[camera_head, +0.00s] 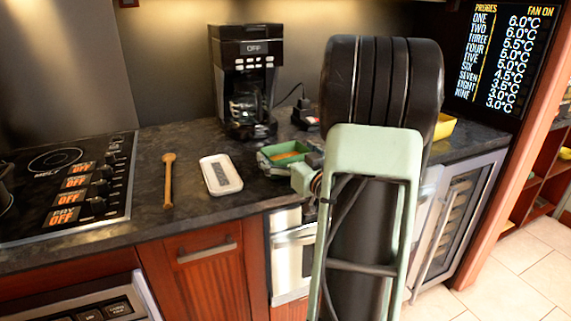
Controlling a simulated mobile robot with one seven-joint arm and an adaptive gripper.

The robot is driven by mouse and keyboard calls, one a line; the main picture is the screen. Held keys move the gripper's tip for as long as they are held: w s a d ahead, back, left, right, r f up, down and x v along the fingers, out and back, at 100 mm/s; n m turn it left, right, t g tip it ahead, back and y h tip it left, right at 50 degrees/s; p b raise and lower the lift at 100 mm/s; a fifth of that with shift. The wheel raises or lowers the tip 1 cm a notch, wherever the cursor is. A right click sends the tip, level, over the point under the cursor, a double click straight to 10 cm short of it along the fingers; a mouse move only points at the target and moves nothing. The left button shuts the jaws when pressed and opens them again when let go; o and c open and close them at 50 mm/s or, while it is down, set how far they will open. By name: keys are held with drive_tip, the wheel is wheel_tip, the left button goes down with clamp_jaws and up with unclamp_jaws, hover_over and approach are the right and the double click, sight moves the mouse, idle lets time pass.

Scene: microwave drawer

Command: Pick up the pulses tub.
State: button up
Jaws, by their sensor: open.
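A green rectangular tub (272,157) with orange-brown contents sits on the dark counter, left of my arm. It appears to be the pulses tub; no label is readable. My gripper (313,159) shows only as a small dark part at the tub's right edge. It is open, and most of it is hidden by my own arm. I cannot tell whether it touches the tub or whether its fingers are around the rim.
A coffee maker (247,75) stands behind the tub. A white tray (220,174) and a wooden spoon (168,180) lie to its left, beside the hob (70,190). A yellow container (445,126) is partly hidden behind my arm. The counter's front edge is close.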

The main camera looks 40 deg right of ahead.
drive_tip(key=c, duration=1.2)
drive_tip(key=shift+r, duration=0.2)
